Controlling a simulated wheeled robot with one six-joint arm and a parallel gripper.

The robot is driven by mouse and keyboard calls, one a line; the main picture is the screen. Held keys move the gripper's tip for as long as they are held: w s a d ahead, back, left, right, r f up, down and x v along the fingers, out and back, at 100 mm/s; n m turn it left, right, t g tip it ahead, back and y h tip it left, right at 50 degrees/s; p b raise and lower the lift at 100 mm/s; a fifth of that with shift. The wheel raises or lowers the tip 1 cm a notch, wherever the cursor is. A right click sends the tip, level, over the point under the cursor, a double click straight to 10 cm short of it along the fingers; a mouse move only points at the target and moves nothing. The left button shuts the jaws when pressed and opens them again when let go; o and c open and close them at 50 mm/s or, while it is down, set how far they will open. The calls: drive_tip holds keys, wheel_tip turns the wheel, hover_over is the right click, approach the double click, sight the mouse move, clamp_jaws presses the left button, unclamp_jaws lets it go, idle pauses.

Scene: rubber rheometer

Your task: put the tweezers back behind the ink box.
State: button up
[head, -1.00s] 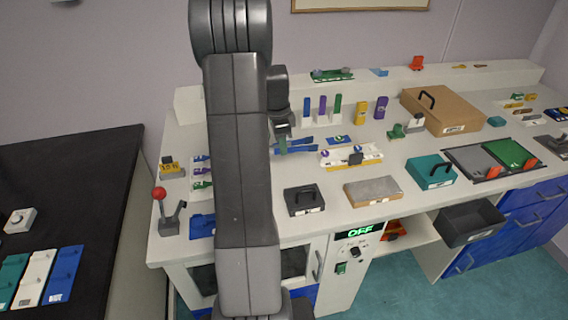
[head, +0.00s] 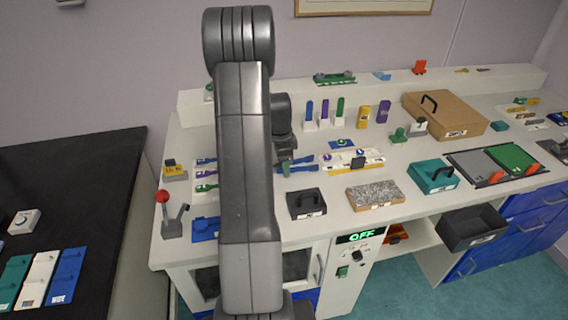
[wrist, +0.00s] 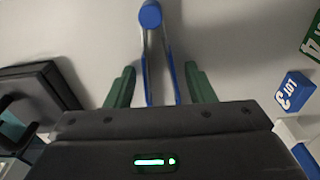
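The blue tweezers (head: 302,168) lie on or just above the white bench top, behind the black handled box (head: 306,204). I cannot read which box is the ink box. In the wrist view the tweezers (wrist: 150,18) point away, with their two legs running down between my green fingers. My gripper (wrist: 160,88) is open, with a visible gap between each finger and the tweezers. In the head view my gripper (head: 285,169) is low over the tweezers, partly hidden by my arm. A dark box (wrist: 42,88) shows at the left of the wrist view.
A speckled block (head: 375,194) and a teal handled box (head: 433,176) stand to the right. A white tray (head: 372,164) with coloured parts is right of the tweezers. A blue "LOT 3" block (wrist: 295,92) is at the wrist view's right. A red-knobbed lever (head: 163,198) stands left.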

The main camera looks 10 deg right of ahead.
wheel_tip(320, 180, up, 12)
drive_tip(key=a, duration=0.1)
drive_tip(key=shift+b, duration=0.3)
idle(0.3)
drive_tip(key=shift+r, duration=0.1)
